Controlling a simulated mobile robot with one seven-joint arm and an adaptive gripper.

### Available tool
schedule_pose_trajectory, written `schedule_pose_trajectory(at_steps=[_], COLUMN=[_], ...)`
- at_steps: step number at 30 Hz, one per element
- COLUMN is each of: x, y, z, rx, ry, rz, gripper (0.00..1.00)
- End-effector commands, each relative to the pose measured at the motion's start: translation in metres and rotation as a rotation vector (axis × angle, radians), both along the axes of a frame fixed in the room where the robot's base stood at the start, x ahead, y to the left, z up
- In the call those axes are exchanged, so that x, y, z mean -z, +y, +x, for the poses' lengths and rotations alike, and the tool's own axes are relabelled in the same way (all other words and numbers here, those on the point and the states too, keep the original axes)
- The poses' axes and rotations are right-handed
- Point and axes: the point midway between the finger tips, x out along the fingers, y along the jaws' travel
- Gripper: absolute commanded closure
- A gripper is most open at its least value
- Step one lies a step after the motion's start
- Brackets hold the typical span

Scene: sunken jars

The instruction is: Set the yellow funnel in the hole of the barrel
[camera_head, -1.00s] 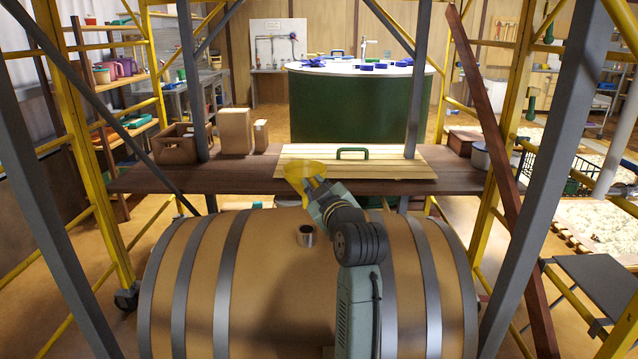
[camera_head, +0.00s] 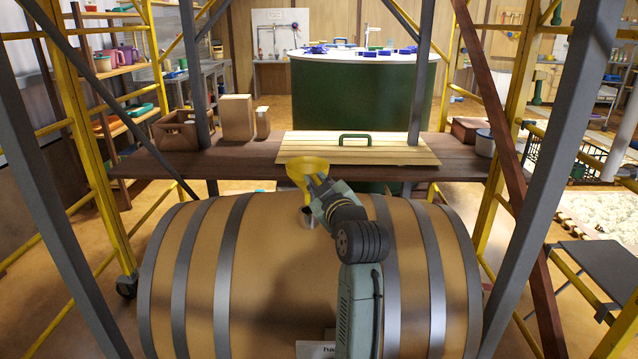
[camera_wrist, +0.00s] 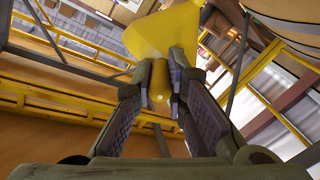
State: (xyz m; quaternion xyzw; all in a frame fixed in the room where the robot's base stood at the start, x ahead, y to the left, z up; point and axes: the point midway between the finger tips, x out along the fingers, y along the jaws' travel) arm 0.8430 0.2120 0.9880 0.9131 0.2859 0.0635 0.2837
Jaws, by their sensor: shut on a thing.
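My gripper (camera_head: 311,188) is shut on the yellow funnel (camera_head: 305,168), which is held with its wide mouth up. In the wrist view the two fingers of my gripper (camera_wrist: 158,75) close around the funnel's narrow spout, and the yellow cone (camera_wrist: 165,32) flares out beyond them. The barrel (camera_head: 275,275) lies on its side in front of me. Its metal-rimmed hole (camera_head: 306,222) is on top, just below the funnel in the head view, and partly hidden by my gripper. The spout's tip looks near the hole, but I cannot tell its exact height or alignment.
A dark plank (camera_head: 150,185) runs behind the barrel, carrying a crate (camera_head: 183,131), tan boxes (camera_head: 237,117) and a slatted lid (camera_head: 400,153) with a green handle. Grey posts and yellow scaffold bars (camera_head: 98,190) flank the barrel. A green vat (camera_head: 345,95) stands behind.

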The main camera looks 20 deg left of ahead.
Motion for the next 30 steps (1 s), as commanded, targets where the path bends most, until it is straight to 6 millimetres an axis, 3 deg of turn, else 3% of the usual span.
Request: schedule_pose_trajectory(at_steps=[18, 30], x=[0.032, 0.034], y=[-0.003, -0.003], z=[-0.001, -0.002], rx=[-0.001, 0.0], ry=[0.0, 0.0], rz=[0.0, 0.0], gripper=[1.0, 1.0])
